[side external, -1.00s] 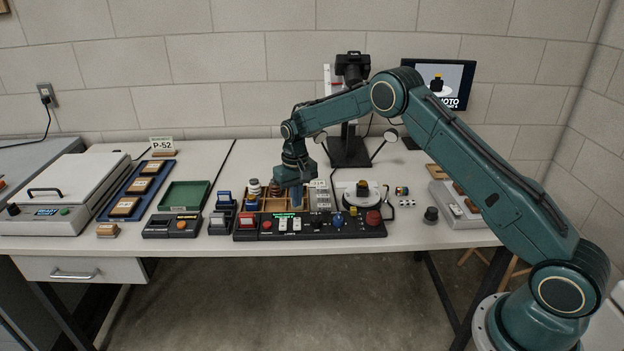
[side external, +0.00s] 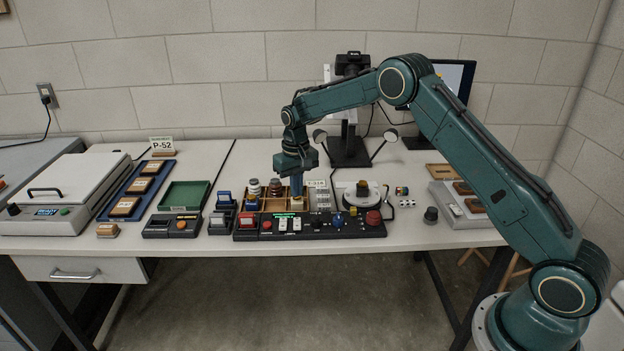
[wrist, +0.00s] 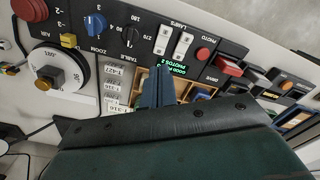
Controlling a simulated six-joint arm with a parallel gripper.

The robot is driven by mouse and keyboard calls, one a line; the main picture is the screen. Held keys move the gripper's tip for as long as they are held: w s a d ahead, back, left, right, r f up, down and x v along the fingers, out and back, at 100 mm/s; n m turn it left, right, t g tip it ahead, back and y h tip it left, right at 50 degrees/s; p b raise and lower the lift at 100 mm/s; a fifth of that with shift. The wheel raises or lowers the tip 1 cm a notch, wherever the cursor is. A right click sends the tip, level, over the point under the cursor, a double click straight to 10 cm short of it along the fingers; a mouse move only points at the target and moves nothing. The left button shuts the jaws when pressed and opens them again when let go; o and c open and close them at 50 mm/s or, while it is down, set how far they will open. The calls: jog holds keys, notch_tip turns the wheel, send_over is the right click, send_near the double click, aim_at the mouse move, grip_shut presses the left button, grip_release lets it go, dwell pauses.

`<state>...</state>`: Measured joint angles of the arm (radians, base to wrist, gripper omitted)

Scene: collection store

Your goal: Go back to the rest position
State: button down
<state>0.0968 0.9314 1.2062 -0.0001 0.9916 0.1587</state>
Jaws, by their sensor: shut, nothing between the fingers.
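My gripper (side external: 297,192) points down over the wooden divided tray (side external: 270,204), just behind the black control panel (side external: 310,228). Its blue fingers are shut together with nothing between them. In the wrist view the shut fingers (wrist: 154,88) stand in front of the tray (wrist: 143,82) and the panel's lit green display. Whether the fingertips touch anything below is hard to tell.
A turntable (side external: 362,198) with a dark item on it is right of the tray. A camera stand (side external: 349,150) is behind. A green tray (side external: 184,196), a blue tray (side external: 150,168) and a white lidded machine (side external: 62,190) stand left.

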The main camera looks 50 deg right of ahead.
jog(key=s+a+r+n+t, duration=0.1)
jog(key=s+a+r, duration=0.1)
jog(key=s+r, duration=0.75)
jog(key=s+a+r+t, duration=0.2)
jog(key=s+r, duration=0.5)
jog(key=r, duration=0.6)
jog(key=s+a+n+t, duration=0.1)
jog(key=s+n+t, duration=0.1)
jog(key=s, duration=2.2)
jog(key=shift+s+a+r, duration=0.35)
jog(key=shift+s+r, duration=0.05)
